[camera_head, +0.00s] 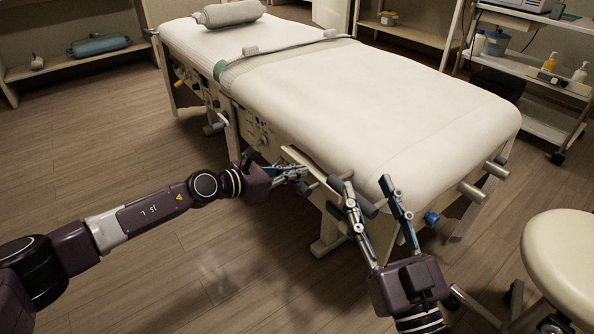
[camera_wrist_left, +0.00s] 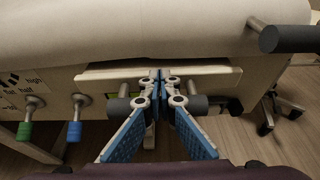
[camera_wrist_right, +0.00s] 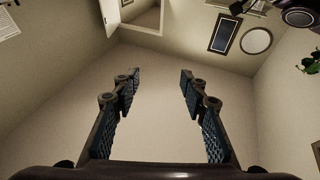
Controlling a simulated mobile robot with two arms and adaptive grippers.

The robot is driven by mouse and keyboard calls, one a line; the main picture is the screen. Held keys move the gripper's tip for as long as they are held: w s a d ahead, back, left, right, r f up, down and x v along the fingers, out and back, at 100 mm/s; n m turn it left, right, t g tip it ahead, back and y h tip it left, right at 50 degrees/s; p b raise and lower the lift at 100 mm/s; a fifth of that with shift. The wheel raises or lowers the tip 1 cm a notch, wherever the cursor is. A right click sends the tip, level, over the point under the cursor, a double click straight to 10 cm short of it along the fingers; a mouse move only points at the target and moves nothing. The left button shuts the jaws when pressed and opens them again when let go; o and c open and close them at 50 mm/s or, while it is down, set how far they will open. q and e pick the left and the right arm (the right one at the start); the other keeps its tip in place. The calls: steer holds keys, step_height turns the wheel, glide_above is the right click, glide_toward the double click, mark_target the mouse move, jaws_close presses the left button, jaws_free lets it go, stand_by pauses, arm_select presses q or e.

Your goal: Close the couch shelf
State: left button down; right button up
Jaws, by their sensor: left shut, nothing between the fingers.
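The treatment couch (camera_head: 370,95) has a pale padded top and a pale frame. The couch shelf (camera_head: 296,157) shows as a light panel edge at the couch's near side, sticking out a little. In the left wrist view the shelf front (camera_wrist_left: 215,69) lies below the padding, with dark grips (camera_wrist_left: 196,104) under it. My left gripper (camera_head: 304,171) is shut and empty at the shelf front; its fingertips (camera_wrist_left: 159,74) overlap the panel, and I cannot tell if they touch. My right gripper (camera_head: 366,183) is open and empty by the couch's near corner, fingers pointing up (camera_wrist_right: 160,74).
A round cream stool (camera_head: 560,260) stands at the lower right. A wheeled trolley (camera_head: 540,90) with bottles is behind the couch. Knobs with green (camera_wrist_left: 25,131) and blue (camera_wrist_left: 74,131) ends stick out left of the shelf. The floor (camera_head: 80,150) at left is clear.

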arm_select(q)
steer(key=shift+w+d, duration=0.65)
steer(key=shift+d, duration=0.3)
steer(key=shift+w+d, duration=0.15)
arm_select(e)
steer(key=shift+w+f, duration=0.2)
steer(key=shift+f, duration=0.3)
